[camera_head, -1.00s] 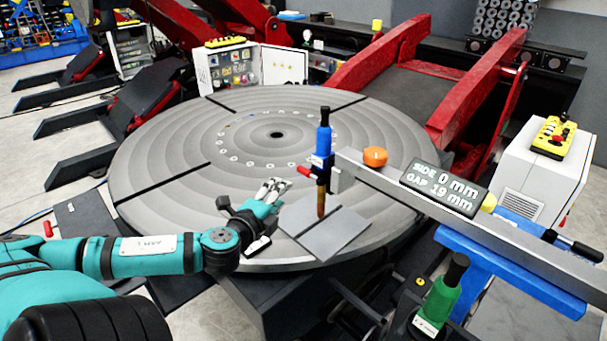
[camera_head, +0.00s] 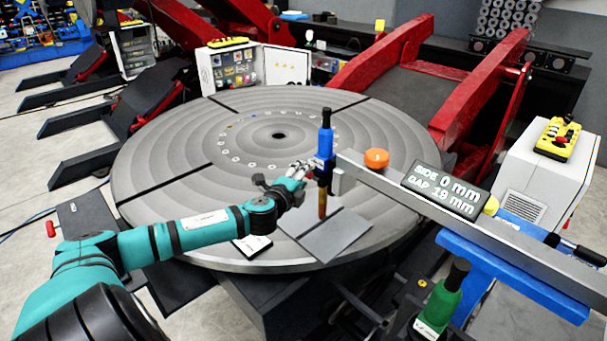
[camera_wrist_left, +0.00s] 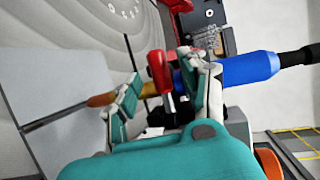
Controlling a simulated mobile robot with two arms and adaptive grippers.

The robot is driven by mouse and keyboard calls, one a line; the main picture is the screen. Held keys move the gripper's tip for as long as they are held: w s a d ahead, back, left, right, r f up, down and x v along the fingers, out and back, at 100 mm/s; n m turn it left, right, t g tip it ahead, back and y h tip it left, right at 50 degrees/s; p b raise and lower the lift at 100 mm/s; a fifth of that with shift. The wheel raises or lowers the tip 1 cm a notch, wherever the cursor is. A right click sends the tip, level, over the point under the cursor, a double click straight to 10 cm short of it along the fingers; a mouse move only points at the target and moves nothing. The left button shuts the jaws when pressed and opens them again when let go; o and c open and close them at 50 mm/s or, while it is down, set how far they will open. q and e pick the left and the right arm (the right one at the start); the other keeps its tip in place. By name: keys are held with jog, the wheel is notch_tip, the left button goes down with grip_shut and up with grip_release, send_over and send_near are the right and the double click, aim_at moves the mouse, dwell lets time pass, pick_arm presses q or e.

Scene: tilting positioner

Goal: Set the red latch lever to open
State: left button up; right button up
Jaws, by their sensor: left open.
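The red lever (camera_wrist_left: 160,72) shows in the left wrist view, beside the blue-and-copper torch, with its rounded end towards the camera. My left gripper (camera_wrist_left: 163,88) is open, with one finger on each side of the lever. I cannot tell whether either finger touches it. In the head view my left gripper (camera_head: 302,172) is at the torch's clamp and hides the lever. The blue torch (camera_head: 325,145) stands upright at the end of a grey beam (camera_head: 395,180), its copper tip low over the plates. My right gripper is not in view.
Two flat grey plates (camera_head: 330,240) lie on the large round table (camera_head: 200,135) under the torch. An orange knob (camera_head: 376,158) and a display (camera_head: 445,188) reading side 0 mm, gap 19 mm sit on the beam. A green bottle-like tool (camera_head: 440,300) stands at front right.

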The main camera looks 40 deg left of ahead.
pick_arm(q)
jog(key=shift+w+a+f, duration=0.1)
jog(key=shift+w, duration=0.3)
grip_shut()
